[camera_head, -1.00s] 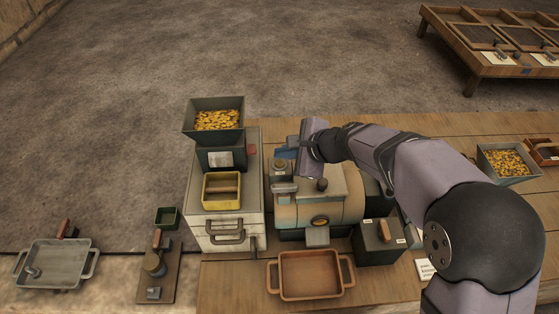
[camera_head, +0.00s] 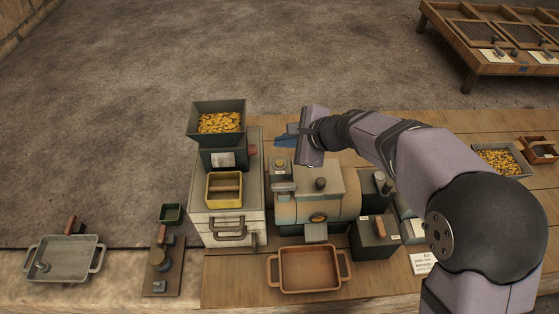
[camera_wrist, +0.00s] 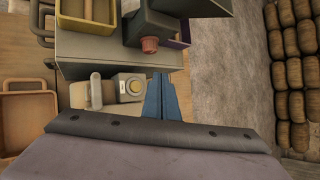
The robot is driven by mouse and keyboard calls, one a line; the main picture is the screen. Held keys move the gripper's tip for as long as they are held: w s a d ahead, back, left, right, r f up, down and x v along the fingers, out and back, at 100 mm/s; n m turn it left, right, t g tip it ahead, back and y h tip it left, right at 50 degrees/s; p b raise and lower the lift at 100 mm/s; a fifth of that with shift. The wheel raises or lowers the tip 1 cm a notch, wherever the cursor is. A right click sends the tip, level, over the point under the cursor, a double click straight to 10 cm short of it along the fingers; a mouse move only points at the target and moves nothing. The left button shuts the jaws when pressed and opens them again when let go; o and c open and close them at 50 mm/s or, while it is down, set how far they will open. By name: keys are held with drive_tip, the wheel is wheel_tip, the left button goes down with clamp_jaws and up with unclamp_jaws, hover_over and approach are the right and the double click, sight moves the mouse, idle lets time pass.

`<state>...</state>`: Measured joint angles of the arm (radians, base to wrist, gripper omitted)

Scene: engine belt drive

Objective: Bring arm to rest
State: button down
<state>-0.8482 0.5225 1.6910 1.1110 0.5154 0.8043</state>
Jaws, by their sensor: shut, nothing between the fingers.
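My gripper (camera_head: 287,141) is in the head view, held in the air above the back part of the tan engine (camera_head: 322,206). Its blue fingers point left, towards the white cabinet (camera_head: 233,238). In the wrist view the blue fingers (camera_wrist: 163,98) lie together, shut with nothing between them. My arm reaches in from the right side of the head view. In the wrist view, the engine's top with a round yellow-centred fitting (camera_wrist: 132,87) shows left of the fingers.
On the cabinet stand a hopper of yellow pieces (camera_head: 219,122) and a yellow bin (camera_head: 224,188); a red knob (camera_wrist: 149,44) shows near the fingers. A brown tray (camera_head: 309,270) lies in front of the engine. A dark box (camera_head: 375,238) stands right of it. Open floor lies behind the bench.

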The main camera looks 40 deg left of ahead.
idle(0.3)
drive_tip(key=w+d+f+n+t+h, duration=0.1)
drive_tip(key=w+d+f+n+h, duration=0.1)
drive_tip(key=d, duration=1)
drive_tip(key=w+d+f+n+h, duration=0.1)
drive_tip(key=w+d+n+h, duration=0.1)
drive_tip(key=d, duration=1)
drive_tip(key=s+d+f+n+h, duration=0.1)
drive_tip(key=s+d, duration=0.3)
drive_tip(key=d, duration=0.5)
drive_tip(key=s+d+f+n+g+h, duration=0.1)
drive_tip(key=s+d, duration=0.3)
drive_tip(key=d, duration=0.5)
drive_tip(key=s+d+f+n+h, duration=0.2)
drive_tip(key=s+d+n+h, duration=0.1)
drive_tip(key=d, duration=0.6)
drive_tip(key=shift+s+n, duration=0.3)
drive_tip(key=shift+s, duration=0.4)
